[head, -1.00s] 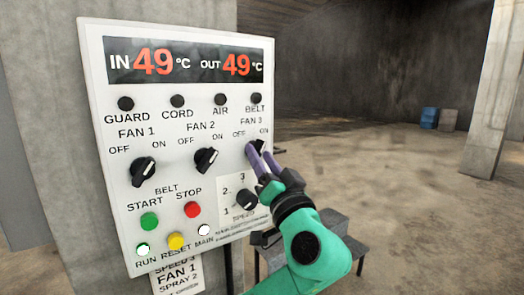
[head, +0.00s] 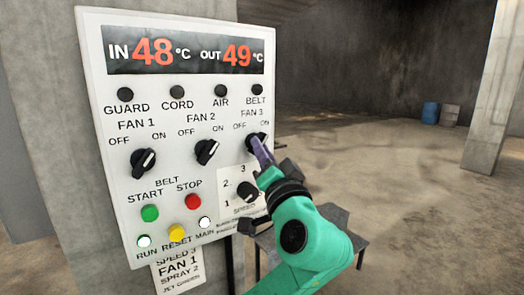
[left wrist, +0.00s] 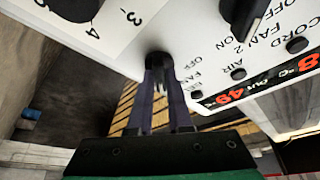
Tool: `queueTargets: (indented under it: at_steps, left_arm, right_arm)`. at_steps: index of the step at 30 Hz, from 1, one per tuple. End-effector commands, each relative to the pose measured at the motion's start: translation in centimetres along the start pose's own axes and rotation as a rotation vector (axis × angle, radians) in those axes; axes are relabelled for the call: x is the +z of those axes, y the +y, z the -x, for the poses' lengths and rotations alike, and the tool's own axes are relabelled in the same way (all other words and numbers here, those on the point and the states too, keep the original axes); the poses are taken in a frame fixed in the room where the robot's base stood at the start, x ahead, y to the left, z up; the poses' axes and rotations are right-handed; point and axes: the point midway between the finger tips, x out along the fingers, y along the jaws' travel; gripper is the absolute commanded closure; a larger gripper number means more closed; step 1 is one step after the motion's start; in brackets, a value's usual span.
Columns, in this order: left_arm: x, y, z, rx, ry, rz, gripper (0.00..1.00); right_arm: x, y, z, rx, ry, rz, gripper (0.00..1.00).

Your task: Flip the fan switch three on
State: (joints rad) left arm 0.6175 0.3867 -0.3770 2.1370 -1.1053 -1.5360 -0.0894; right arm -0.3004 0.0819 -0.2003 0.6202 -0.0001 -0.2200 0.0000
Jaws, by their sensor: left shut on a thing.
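The fan 3 switch (head: 255,139) is a black knob at the right of the white control panel (head: 106,85), under the "FAN 3" OFF and ON labels. My left gripper (head: 263,152) has its purple fingers on this knob, shut on it. In the left wrist view the fingers (left wrist: 155,95) reach up to the dark knob (left wrist: 158,62) and cover part of it. Which way its pointer faces is hard to tell. My right gripper is not in view.
The fan 1 knob (head: 143,162) and fan 2 knob (head: 207,151) both tilt towards ON. The speed knob (head: 246,191) sits just below my gripper. The display (head: 180,52) reads IN 48, OUT 49. A grey table (head: 335,245) stands behind my arm.

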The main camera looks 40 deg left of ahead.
Motion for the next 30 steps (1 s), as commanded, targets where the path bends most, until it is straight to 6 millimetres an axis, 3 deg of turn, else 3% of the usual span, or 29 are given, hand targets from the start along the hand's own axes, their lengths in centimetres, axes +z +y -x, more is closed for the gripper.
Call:
queueTargets:
  at_steps: [2,3,4,5,17,23,30]
  left_arm:
    - [0.0,0.1,0.0,0.001,0.001,-0.003,1.0]
    - [0.0,0.1,0.0,0.001,0.001,-0.003,0.67]
    - [0.0,0.1,0.0,0.001,0.001,-0.002,0.56]
    - [0.0,0.1,0.0,0.001,0.001,-0.002,0.53]
    - [0.1,0.2,0.8,0.001,0.002,0.0,0.53]
    - [0.4,0.6,4.8,0.005,0.003,0.006,0.53]
    - [0.4,0.5,11.7,0.005,0.002,0.005,0.53]
  right_arm:
    - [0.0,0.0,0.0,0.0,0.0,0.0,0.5]
    - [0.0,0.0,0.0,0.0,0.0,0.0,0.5]
    - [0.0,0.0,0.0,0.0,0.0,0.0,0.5]
    - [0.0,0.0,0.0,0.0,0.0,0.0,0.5]
    - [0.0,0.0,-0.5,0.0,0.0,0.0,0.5]
    - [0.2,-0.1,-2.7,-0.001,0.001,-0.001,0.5]
    - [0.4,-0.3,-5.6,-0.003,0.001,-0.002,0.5]
